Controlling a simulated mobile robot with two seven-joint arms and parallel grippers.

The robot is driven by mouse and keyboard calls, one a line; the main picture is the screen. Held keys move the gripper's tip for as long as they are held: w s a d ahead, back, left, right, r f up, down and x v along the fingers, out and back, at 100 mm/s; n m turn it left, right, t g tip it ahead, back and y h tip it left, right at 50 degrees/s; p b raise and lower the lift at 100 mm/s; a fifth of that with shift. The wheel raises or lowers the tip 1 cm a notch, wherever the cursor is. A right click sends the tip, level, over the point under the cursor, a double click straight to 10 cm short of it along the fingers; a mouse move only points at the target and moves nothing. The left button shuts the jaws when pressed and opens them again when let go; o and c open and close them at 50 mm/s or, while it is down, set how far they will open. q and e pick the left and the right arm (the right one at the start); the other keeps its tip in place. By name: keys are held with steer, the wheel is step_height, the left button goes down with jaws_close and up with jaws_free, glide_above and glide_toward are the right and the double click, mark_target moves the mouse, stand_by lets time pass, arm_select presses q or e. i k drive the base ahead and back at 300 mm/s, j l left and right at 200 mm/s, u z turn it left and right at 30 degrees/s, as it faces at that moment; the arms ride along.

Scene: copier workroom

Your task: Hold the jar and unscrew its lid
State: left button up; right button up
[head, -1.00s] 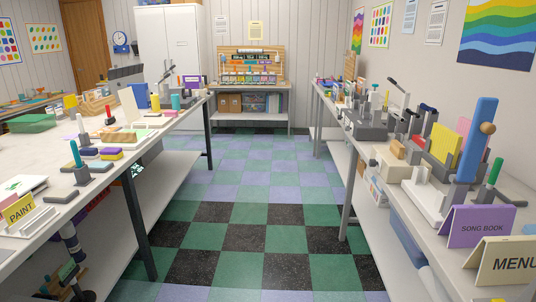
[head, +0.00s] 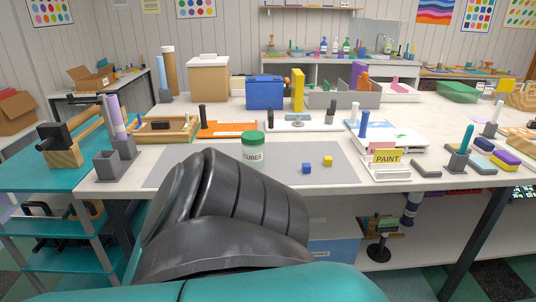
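The jar (head: 254,155) stands upright on a grey mat (head: 195,165) near the front edge of the white table. It looks pale, with a "CUBES" label. Its green lid (head: 253,138) sits on top. A dark, ribbed part of my body fills the lower middle of the head view. It overlaps the front of the mat and comes close below the jar in the picture. Neither gripper is in view. Nothing is seen touching the jar.
A blue cube (head: 307,168) and a yellow cube (head: 328,161) lie on the mat right of the jar. A yellow PAINT sign (head: 387,157) stands further right. An orange board (head: 228,128) and a blue box (head: 265,93) are behind. Grey holders (head: 107,166) stand left.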

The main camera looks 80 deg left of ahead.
mark_target(253, 156)
steer(key=u, duration=1.55)
